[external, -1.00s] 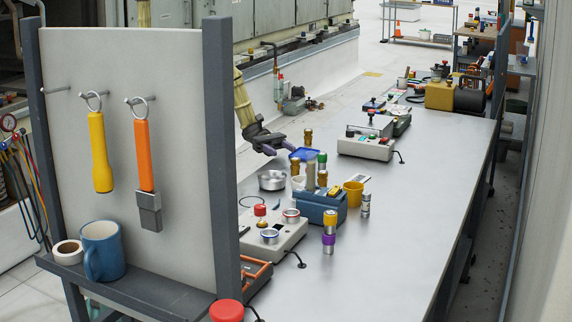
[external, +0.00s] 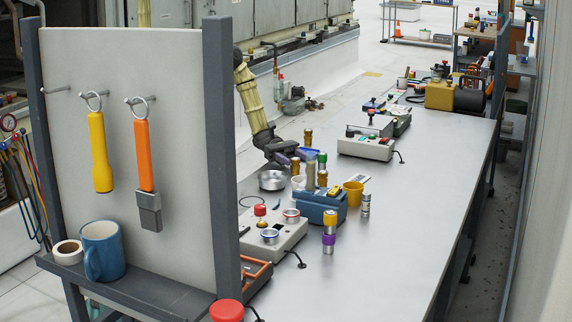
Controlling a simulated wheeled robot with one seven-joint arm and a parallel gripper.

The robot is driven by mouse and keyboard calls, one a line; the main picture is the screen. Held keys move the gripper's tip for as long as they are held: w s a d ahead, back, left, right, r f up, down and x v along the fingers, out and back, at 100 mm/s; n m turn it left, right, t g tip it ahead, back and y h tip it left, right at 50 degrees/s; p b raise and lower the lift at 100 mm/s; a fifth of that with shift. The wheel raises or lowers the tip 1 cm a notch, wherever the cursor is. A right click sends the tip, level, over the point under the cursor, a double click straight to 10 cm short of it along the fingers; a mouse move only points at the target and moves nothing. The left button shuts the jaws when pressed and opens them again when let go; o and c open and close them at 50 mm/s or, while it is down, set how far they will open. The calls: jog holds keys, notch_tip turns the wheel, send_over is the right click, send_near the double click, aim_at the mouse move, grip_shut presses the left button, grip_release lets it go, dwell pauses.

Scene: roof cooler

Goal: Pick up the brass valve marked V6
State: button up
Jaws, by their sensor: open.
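Several brass-coloured cylinders stand around the middle of the bench: one behind my gripper (external: 308,138), one upright by the blue box (external: 310,174), and one just right of that (external: 323,179). The marking V6 is too small to read, so I cannot tell which is the valve. My gripper (external: 297,156) is open and seems empty, with purple-grey fingers over the bench. It is just in front of the rear brass cylinder and above and left of the other two in the picture. The gripper partly hides a blue tray there.
A blue box (external: 321,210) stands close by, with a metal bowl (external: 272,180) to its left and a yellow cup (external: 353,193) to its right. A grey control box (external: 272,236) is nearer. The bench's right side is clear.

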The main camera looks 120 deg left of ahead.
aim_at(298, 160)
jog(key=shift+x, duration=1.2)
jog(key=c, duration=1.1)
jog(key=shift+r, duration=0.1)
jog(key=shift+c, duration=0.3)
notch_tip(298, 160, up, 10)
jog(key=shift+f+b, duration=0.1)
jog(key=shift+b, duration=0.25)
